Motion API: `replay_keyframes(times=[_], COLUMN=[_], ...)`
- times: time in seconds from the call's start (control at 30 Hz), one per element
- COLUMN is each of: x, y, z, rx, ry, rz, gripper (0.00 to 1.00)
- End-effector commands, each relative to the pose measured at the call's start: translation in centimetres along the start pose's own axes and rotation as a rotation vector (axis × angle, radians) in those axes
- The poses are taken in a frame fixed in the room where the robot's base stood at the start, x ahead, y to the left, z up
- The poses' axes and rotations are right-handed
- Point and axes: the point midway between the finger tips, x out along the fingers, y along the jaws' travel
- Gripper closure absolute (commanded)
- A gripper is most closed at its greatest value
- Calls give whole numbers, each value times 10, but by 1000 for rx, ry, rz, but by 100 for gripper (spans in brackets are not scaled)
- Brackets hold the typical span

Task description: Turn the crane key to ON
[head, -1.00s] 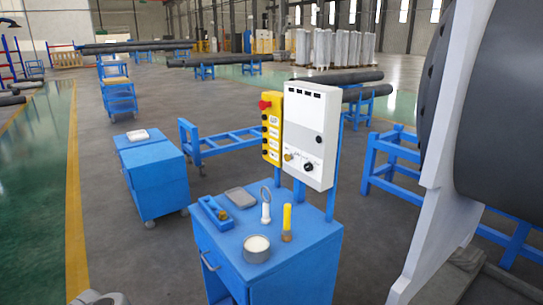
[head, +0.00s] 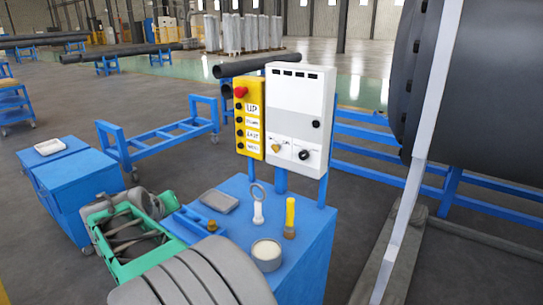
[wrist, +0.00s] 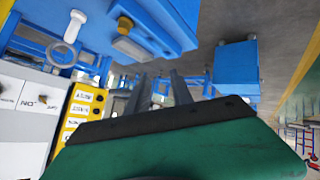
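The white control box (head: 300,110) stands on posts at the back of the blue cabinet. Low on its front is a small brass-coloured key (head: 276,147), with a black knob (head: 304,155) to its right. I cannot read which position the key points to. In the head view my green and grey arm end is lower left, well short of the box.
A yellow push-button panel (head: 249,122) with a red button adjoins the box's left. A large dark flanged shell (head: 480,90) stands right.

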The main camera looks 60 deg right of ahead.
Motion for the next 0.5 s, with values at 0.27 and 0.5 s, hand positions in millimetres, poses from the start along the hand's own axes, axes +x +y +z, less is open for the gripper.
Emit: replay_keyframes(times=[0.27,0.5], x=[85,88], y=[264,309], z=[-18,-22], rx=[-25,-53], ry=[122,127], rz=[808,917], gripper=[73,73])
